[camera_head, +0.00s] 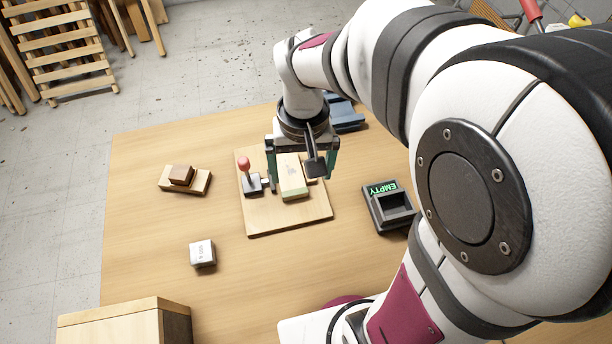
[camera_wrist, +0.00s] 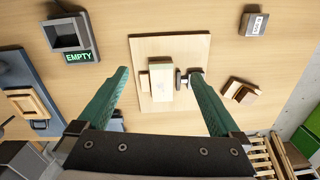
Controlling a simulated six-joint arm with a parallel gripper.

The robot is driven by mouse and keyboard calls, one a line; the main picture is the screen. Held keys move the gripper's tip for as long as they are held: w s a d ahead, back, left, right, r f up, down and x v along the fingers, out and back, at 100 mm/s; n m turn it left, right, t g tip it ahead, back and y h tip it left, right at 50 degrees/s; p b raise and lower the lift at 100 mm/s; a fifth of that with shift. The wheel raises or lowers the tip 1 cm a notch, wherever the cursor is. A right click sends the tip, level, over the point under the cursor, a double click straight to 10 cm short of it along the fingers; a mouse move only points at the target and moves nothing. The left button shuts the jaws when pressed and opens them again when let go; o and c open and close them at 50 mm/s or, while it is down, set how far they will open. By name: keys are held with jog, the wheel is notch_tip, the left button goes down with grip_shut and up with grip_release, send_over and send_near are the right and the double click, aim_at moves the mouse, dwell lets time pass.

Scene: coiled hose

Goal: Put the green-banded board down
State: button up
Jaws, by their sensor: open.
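The green-banded board (camera_head: 291,180) is a pale wooden piece with a green band at its near end. It appears to lie on a larger flat wooden base (camera_head: 262,220), beside a red-knobbed lever (camera_head: 245,165). It also shows in the wrist view (camera_wrist: 161,88). My gripper (camera_head: 301,176) is above the base with its green fingers wide apart. In the wrist view my gripper (camera_wrist: 159,76) has one finger on each side of the board, with clear gaps and nothing held. My gripper partly hides the board's far end in the head view.
A dark tray marked EMPTY (camera_head: 375,213) stands to the right. Stacked wooden blocks (camera_head: 181,175) and a small white block (camera_head: 202,253) lie to the left. A wooden box (camera_head: 110,327) is at the near left. A blue holder (camera_head: 346,114) is behind my gripper. Table between them is clear.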

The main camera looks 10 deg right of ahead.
jog(key=s+r+m+y, duration=0.1)
jog(key=s+r+m, duration=0.3)
jog(key=s, duration=1.1)
jog(key=shift+s+a, duration=0.15)
jog(key=shift+a, duration=0.2)
